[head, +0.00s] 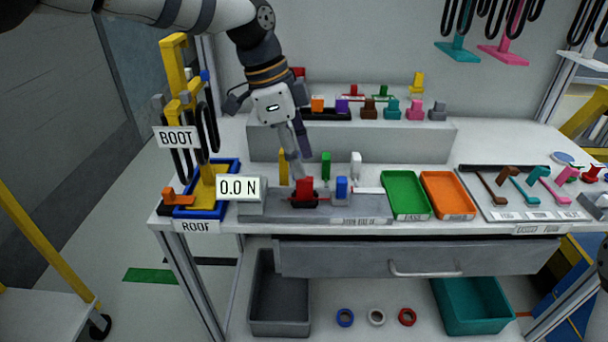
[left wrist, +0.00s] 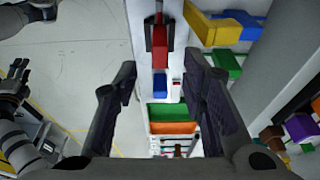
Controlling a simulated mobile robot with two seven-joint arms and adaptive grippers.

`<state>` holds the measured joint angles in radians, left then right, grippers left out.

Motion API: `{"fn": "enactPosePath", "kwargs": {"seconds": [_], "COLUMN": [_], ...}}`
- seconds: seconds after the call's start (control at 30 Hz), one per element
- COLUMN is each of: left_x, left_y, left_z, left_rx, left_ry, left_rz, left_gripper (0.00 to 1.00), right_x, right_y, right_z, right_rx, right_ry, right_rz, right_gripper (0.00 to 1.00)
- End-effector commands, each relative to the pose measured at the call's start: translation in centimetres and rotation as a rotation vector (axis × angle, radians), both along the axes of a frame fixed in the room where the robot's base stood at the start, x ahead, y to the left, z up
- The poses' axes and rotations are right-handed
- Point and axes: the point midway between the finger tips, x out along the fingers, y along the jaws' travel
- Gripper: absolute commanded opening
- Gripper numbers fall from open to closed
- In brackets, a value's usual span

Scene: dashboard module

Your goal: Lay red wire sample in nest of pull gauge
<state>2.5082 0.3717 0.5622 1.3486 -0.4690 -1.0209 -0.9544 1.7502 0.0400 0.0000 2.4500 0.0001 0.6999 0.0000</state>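The pull gauge (head: 262,211) is a long grey base with a "0.0 N" display (head: 239,188) at its left end. A red block (head: 305,192) sits on it between dark sides; it shows in the left wrist view (left wrist: 159,45). A blue block (head: 341,187) stands to its right. I cannot tell which red piece is the wire sample. My left gripper (left wrist: 158,85) points down over the gauge at the red block, fingers apart, nothing visible between them.
Green (head: 404,195) and orange (head: 447,194) trays lie right of the gauge. A raised grey shelf (head: 400,142) with coloured blocks stands behind. A blue tray (head: 232,170) and a yellow post with black loops crowd the left. A drawer is below.

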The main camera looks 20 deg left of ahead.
Motion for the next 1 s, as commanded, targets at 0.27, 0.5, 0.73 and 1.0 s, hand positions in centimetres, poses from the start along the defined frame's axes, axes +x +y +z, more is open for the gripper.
{"fn": "enactPosePath", "kwargs": {"seconds": [0.27, 0.5, 0.73, 1.0], "left_x": [-0.4, -0.5, -0.5, -0.5], "left_y": [1.6, 1.8, 1.8, 1.8], "left_z": [5.6, 6.4, 6.4, 6.4], "left_rx": [-0.001, 0.000, 0.000, 0.000], "left_ry": [-0.001, 0.001, 0.001, 0.001], "left_rz": [0.002, 0.002, 0.002, 0.002], "left_gripper": [0.38, 0.38, 0.38, 0.38], "right_x": [0.0, 0.0, 0.0, 0.0], "right_y": [0.0, 0.0, 0.0, 0.0], "right_z": [0.0, 0.0, 0.0, 0.0], "right_rx": [0.000, 0.000, 0.000, 0.000], "right_ry": [0.000, 0.000, 0.000, 0.000], "right_rz": [0.000, 0.000, 0.000, 0.000], "right_gripper": [0.40, 0.40, 0.40, 0.40]}}
